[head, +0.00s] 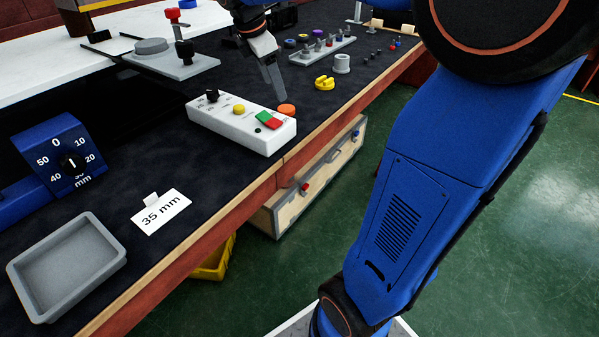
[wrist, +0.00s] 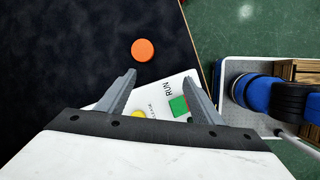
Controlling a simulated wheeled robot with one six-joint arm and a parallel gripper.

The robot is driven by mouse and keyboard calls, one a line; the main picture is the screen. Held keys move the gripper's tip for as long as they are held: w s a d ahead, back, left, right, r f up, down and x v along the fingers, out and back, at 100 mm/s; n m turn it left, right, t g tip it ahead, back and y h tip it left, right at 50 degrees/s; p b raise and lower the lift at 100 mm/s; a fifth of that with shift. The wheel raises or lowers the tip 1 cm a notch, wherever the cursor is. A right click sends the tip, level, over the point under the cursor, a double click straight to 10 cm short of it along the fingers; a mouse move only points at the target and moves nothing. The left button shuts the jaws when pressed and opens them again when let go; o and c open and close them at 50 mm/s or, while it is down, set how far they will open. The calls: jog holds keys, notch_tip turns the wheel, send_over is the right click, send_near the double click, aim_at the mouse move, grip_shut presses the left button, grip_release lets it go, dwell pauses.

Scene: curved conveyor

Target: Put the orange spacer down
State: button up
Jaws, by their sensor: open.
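The orange spacer (head: 287,110) is a small round disc lying on the dark table mat, just behind the white control box. It also shows in the wrist view (wrist: 143,50), flat on the mat and clear of the fingers. My gripper (head: 272,88) is above the mat beside the spacer in the head view. In the wrist view my gripper (wrist: 160,88) has its two fingers spread apart with nothing between them, and the spacer lies beyond the fingertips.
The white control box (head: 230,123) with knob, yellow button and red-green switch stands close by. A yellow part (head: 324,83), a grey cylinder (head: 342,63) and a peg rack (head: 318,50) stand farther back. A grey tray (head: 117,257) and a "35 mm" card (head: 162,211) are at front left.

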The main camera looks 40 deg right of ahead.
jog(key=s+a+f+m+t+y, duration=0.1)
jog(key=s+f+m, duration=0.3)
jog(key=s, duration=0.4)
jog(key=s+a+f+m+t+y, duration=0.1)
jog(key=s+a+f+m, duration=0.3)
jog(key=s+m, duration=0.2)
jog(key=s+a+f+m+t+y, duration=0.1)
jog(key=s+a+f+m, duration=0.2)
jog(key=s+m, duration=0.3)
jog(key=s+f, duration=0.1)
jog(key=s, duration=0.4)
jog(key=shift+f+t+y, duration=0.25)
jog(key=shift+t+y, duration=0.05)
jog(key=shift+t, duration=0.1)
